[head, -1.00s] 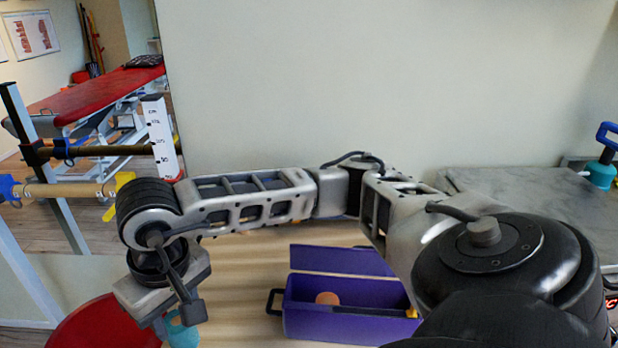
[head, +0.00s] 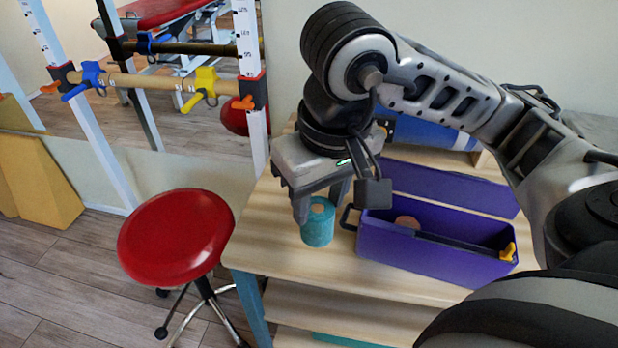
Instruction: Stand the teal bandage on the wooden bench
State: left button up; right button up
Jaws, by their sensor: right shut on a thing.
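The teal bandage (head: 317,226) is a short roll with a peach-coloured end facing up. It is upright at the left part of the wooden bench (head: 275,238), left of the purple box. My right gripper (head: 319,203) comes down from above with its fingers on either side of the roll and is shut on it. The bandage's lower edge is at or just above the bench top; I cannot tell whether it touches. My left gripper is not in view.
An open purple box (head: 430,252) with a black handle stands close to the right of the bandage. A blue roll (head: 425,131) lies behind it. A red stool (head: 176,236) stands left of the bench. The bench top's front left is clear.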

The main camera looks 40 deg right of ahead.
jog(key=w+d+f, duration=0.1)
jog(key=w+f, duration=0.2)
jog(key=f, duration=0.1)
jog(key=w+d+f, duration=0.2)
jog(key=w+f, duration=0.2)
jog(key=w+d+f, duration=0.1)
jog(key=w+f, duration=0.3)
jog(key=shift+w+d+p, duration=0.15)
jog(key=shift+w+p, duration=0.1)
jog(key=shift+p, duration=0.15)
jog(key=shift+f, duration=0.15)
jog(key=shift+f, duration=0.1)
jog(key=shift+f+b, duration=0.2)
jog(key=shift+b, duration=0.15)
jog(key=o, duration=1.2)
jog(key=shift+r, duration=0.1)
